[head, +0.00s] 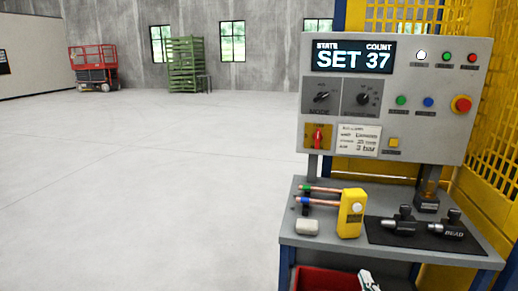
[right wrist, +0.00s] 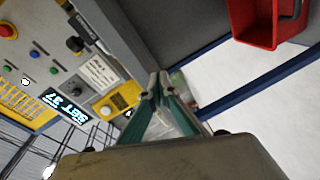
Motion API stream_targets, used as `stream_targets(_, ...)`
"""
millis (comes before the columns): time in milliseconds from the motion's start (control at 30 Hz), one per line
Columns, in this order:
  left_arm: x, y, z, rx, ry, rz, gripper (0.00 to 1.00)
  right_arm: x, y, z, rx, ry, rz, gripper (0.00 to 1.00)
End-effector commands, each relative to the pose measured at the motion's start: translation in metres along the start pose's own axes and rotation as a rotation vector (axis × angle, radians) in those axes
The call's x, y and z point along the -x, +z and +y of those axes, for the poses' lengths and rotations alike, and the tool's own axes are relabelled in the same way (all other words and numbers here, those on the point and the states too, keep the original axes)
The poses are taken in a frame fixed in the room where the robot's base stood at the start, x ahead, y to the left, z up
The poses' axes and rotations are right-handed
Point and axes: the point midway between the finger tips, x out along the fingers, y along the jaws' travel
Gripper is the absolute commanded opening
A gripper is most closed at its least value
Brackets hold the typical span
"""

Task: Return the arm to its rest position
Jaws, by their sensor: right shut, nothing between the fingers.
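My right gripper (head: 368,280) shows only in part at the bottom of the head view, in front of the red bin and below the bench's front edge. In the right wrist view its two fingers (right wrist: 157,78) meet at the tips, shut and empty. My left gripper is in neither view. Copper tubes (head: 325,203) with green and blue marked ends lie on the bench, running to an upright yellow device (head: 351,214).
The control panel (head: 390,172) reads SET 37 and stands behind the bench (head: 285,232). Black tools (head: 403,221) lie on a dark mat at right. A red bin (head: 312,281) sits under the bench. Yellow mesh fencing (head: 488,130) stands at right.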

Motion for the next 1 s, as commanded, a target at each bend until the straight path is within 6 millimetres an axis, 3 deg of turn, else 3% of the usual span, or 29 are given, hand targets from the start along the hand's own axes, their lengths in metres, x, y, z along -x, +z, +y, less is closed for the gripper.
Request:
stream_targets(33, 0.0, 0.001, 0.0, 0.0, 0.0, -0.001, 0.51, 0.014, 0.005, -0.036, -0.072, -0.073, 0.005, 0.0)
stream_targets(200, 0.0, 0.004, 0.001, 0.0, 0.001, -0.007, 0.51, 0.072, 0.018, -0.138, -0.358, -0.294, -0.002, 0.0)
stream_targets(400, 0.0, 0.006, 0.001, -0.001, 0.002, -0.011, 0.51, 0.155, 0.03, -0.228, -0.704, -0.494, -0.079, 0.0)
stream_targets(500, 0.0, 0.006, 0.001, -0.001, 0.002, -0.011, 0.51, 0.187, 0.034, -0.253, -0.833, -0.551, -0.122, 0.0)
stream_targets(633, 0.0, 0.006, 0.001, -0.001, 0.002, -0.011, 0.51, 0.21, 0.037, -0.269, -0.929, -0.586, -0.159, 0.0)
stream_targets(1000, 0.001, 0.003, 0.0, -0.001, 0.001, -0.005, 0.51, 0.215, 0.037, -0.273, -0.953, -0.593, -0.167, 0.0)
